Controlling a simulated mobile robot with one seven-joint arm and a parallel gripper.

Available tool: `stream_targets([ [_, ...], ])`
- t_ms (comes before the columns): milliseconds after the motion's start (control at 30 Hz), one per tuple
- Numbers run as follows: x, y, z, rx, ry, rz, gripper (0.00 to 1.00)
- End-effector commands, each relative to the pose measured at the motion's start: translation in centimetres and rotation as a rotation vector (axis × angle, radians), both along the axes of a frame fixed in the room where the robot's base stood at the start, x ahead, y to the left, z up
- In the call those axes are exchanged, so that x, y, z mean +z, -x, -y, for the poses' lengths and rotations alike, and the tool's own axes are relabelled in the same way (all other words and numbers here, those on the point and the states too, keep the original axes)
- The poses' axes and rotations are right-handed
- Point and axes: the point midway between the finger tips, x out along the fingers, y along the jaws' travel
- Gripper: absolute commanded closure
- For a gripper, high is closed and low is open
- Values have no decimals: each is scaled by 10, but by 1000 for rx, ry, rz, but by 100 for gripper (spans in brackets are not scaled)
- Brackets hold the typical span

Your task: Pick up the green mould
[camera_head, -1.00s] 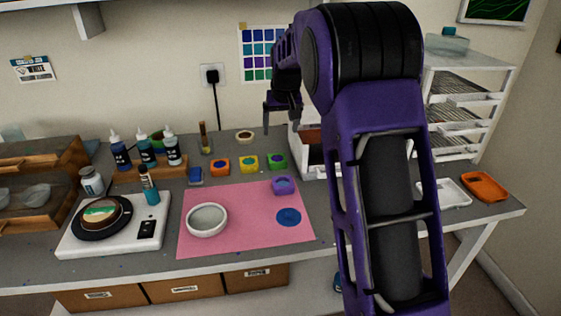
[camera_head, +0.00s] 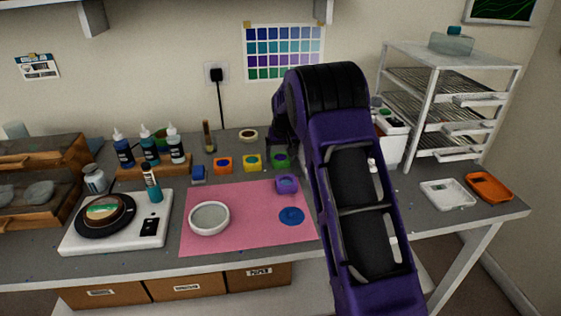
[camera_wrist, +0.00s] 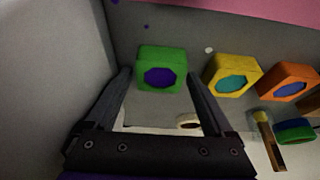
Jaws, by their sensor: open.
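The green mould (camera_head: 281,162) stands on the grey bench at the right end of a row of moulds, partly covered by my gripper in the head view. In the wrist view the green mould (camera_wrist: 161,57) is a small block with a purple-blue hollow on top. My gripper (camera_wrist: 158,76) is open, with one finger on each side of the near part of the mould in that view. Nothing is held. I cannot tell whether the fingers touch the mould or how far down they reach.
The yellow mould (camera_head: 252,162) and orange mould (camera_head: 223,166) stand to the left. A purple mould (camera_head: 286,184) is on the pink mat (camera_head: 245,243) in front. A white rack (camera_head: 436,120) stands at right.

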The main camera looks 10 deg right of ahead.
Motion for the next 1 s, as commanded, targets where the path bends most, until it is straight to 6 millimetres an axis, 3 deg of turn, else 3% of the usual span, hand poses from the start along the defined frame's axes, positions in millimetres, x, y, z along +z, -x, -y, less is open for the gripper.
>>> stream_targets([
  [267,-3,-2,0,0,0,1,12],
  [667,-3,-2,0,0,0,0,82],
  [1000,7,-2,0,0,0,3,83],
])
